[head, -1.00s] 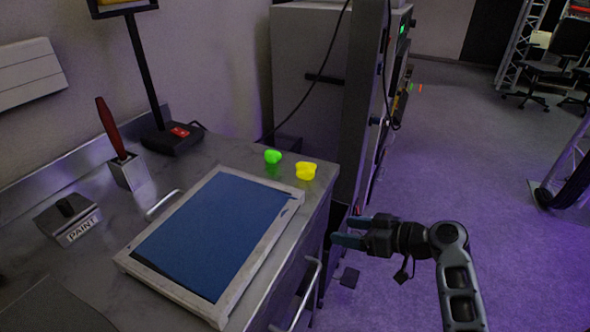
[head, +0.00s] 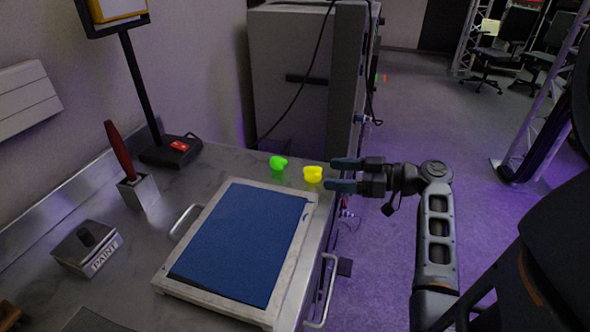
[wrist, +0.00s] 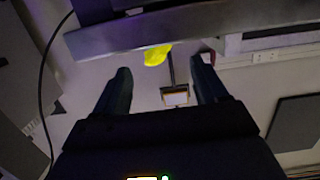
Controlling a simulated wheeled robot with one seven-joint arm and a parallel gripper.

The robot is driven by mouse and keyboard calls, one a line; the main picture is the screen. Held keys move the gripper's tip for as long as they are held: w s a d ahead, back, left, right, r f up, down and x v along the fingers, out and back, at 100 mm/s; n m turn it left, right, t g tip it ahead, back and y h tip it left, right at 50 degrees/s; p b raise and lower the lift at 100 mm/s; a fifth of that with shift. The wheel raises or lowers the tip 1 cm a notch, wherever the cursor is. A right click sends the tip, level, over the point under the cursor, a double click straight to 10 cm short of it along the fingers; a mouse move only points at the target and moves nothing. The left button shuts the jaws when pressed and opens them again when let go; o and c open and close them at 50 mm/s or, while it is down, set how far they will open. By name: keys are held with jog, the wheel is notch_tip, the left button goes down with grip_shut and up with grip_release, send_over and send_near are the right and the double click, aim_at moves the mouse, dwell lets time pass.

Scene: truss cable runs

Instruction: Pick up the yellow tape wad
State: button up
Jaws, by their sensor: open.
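The yellow tape wad (head: 313,174) is a small bright lump at the right edge of the metal bench, just beyond the blue-topped frame's far corner. My gripper (head: 338,174) is open, its fingers pointing left toward the wad, with the fingertips a short way to its right. In the wrist view the yellow tape wad (wrist: 157,55) shows ahead of and between the two open fingers (wrist: 160,80), at the bench edge. Nothing is between the fingers. A green wad (head: 279,163) lies a little left of the yellow one.
A blue panel in a pale frame (head: 180,278) fills the bench's front right. A paint box (head: 86,248), a red-handled tool in a holder (head: 139,190) and a stand with a red switch (head: 171,151) are on the left. A grey cabinet (head: 290,110) stands behind.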

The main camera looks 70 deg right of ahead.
aim_at(305, 171)
jog(key=shift+w+a+p, duration=0.1)
jog(key=shift+w+p, duration=0.25)
jog(key=shift+w, duration=1.05)
jog(key=w+p, duration=0.1)
jog(key=w, duration=0.1)
jog(key=w+f+p, duration=0.1)
jog(key=w, duration=0.2)
jog(key=shift+w+a+f, duration=0.15)
jog(key=shift+w+f, duration=0.05)
jog(key=shift+w, duration=0.1)
jog(key=c, duration=1)
jog(key=shift+c, duration=0.2)
